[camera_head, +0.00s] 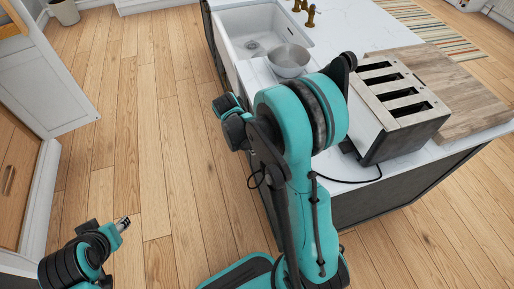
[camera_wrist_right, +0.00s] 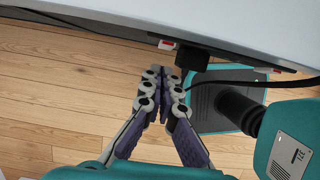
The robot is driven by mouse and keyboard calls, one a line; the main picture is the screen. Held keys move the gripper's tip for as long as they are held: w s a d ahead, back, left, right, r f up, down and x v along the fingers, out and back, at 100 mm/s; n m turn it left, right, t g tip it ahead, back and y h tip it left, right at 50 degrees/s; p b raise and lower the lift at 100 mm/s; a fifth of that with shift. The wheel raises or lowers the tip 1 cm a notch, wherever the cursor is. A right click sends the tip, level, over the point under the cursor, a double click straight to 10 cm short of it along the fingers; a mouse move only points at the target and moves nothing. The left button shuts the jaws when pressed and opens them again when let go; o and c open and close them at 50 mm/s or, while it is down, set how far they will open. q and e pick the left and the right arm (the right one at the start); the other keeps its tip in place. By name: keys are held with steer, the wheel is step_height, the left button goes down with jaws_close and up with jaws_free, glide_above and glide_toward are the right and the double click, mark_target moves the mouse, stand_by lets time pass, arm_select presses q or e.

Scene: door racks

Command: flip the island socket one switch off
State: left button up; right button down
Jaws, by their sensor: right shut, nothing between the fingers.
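A white socket with a small red switch part (camera_wrist_right: 167,44) shows under the worktop edge in the right wrist view. A black plug (camera_wrist_right: 192,58) sits just to its right, with a black cable running right. Another small red and white part (camera_wrist_right: 277,71) shows farther right under the edge. My right gripper (camera_wrist_right: 164,85) is shut and empty, its fingertips just below the socket and plug, apparently apart from the switch. In the head view my right arm hides this gripper and the socket side.
The island worktop (camera_head: 345,165) carries a toaster (camera_head: 392,105) with a black cable, a wooden board (camera_head: 450,85) and a metal bowl (camera_head: 289,60) beside the sink (camera_head: 250,30). The wooden floor (camera_head: 150,120) left of the island is clear. White cabinet doors (camera_head: 45,75) stand at the left.

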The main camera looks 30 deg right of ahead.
arm_select(q)
steer(key=shift+a+r+p, duration=0.15)
steer(key=shift+r+p, duration=0.85)
steer(key=shift+a+r+p, duration=0.15)
steer(key=shift+r+p, duration=0.8)
steer(key=shift+p, duration=0.05)
arm_select(e)
steer(key=v, duration=1)
steer(key=shift+r, duration=0.25)
